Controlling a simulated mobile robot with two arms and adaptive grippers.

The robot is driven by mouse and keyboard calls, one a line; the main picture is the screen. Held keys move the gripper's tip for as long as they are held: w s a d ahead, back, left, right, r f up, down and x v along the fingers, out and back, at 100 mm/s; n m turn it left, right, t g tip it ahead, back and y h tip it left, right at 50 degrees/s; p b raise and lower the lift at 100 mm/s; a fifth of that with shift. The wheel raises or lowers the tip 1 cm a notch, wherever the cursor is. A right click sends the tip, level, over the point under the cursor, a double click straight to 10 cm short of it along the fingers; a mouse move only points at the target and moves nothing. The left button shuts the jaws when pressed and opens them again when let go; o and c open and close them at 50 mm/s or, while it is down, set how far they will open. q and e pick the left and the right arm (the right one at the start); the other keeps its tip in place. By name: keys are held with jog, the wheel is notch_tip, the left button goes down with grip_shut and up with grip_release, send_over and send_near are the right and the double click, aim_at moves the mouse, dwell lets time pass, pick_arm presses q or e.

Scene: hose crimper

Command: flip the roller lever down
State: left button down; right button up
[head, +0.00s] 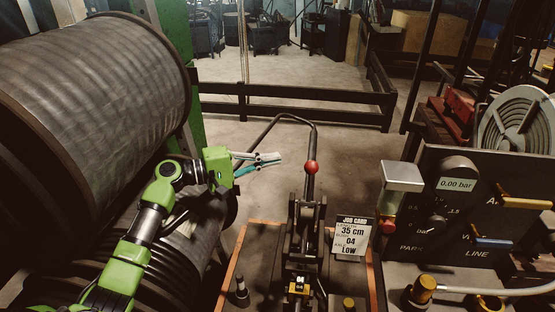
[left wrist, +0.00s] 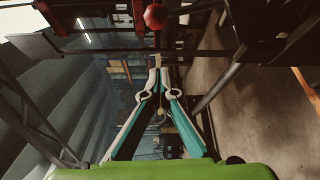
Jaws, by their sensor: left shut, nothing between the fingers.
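The lever with a red ball knob (head: 311,167) stands up from a dark metal mechanism (head: 303,225) at the middle of the bench in the head view. I take it to be the roller lever. The red knob also shows at the top of the left wrist view (left wrist: 155,16), ahead of my fingertips. My left gripper (head: 276,158) reaches in from the left with its fingers shut and empty. Its tips point right toward the knob, with a visible gap in the picture. The fingers also show in the left wrist view (left wrist: 159,74). My right gripper is not in view.
A large cable or hose drum (head: 100,75) fills the left side. A job card (head: 351,237) stands right of the mechanism. A control panel with a 0,00 bar display (head: 457,184) stands at the right. A dark bent bar or hose (head: 268,127) runs behind the lever. A low dark rail (head: 300,98) crosses behind.

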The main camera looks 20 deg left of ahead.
aim_at(309, 192)
pick_arm(q)
jog(key=p+x, duration=0.2)
jog(key=x, duration=0.7)
jog(key=s+p, duration=0.1)
jog(key=s, duration=0.1)
jog(key=s+d, duration=0.1)
jog(key=s, duration=0.1)
jog(key=shift+s+d+r+p, duration=0.1)
jog(key=shift+s+r+p, duration=0.15)
jog(key=shift+p, duration=0.1)
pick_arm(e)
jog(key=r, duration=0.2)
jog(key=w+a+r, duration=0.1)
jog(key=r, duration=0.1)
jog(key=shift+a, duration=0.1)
pick_arm(q)
jog(key=shift+w, duration=0.1)
